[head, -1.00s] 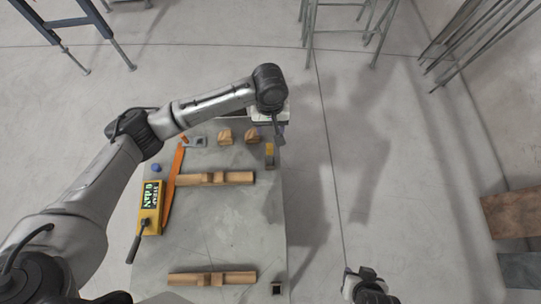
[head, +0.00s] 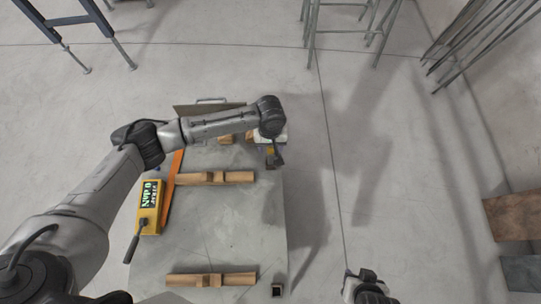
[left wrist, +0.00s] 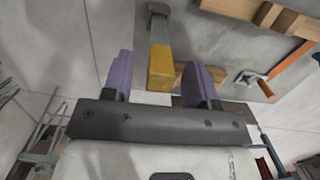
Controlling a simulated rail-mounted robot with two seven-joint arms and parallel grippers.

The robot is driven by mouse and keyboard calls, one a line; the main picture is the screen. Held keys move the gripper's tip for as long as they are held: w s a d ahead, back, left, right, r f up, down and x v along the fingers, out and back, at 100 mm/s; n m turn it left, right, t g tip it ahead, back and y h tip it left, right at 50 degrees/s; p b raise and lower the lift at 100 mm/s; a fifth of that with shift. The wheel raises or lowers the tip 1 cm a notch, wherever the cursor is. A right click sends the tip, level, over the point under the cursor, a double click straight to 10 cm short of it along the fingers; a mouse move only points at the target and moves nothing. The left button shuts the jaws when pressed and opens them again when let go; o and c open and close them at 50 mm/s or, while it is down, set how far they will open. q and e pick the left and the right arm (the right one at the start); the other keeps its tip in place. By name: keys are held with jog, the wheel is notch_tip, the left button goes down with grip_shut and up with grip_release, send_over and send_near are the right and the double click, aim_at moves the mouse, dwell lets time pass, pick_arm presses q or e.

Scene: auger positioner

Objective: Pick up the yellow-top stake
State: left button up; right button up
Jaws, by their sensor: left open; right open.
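The yellow-top stake (left wrist: 160,66) shows in the left wrist view, with a yellow block at its near end, a grey shaft and a brown far end. In the head view only a bit of its yellow (head: 270,150) shows beside my left gripper (head: 277,160), at the table's far right edge. My left gripper is open. In the left wrist view its purple-padded fingers (left wrist: 160,76) stand apart on either side of the yellow end, with gaps visible; the depth between them is unclear. My right gripper (head: 361,277) is open and empty over the floor, right of the table.
The grey table (head: 225,225) holds two wooden cradles (head: 240,177) (head: 211,280), a yellow display device (head: 149,205), an orange strip (head: 172,190) and a small dark square socket (head: 278,289). A brown panel (head: 195,110) lies behind my left arm. The table's middle is clear.

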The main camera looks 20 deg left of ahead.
aim_at(270, 157)
pick_arm(q)
jog(key=shift+s+f, duration=0.15)
jog(key=shift+f, duration=0.9)
grip_shut()
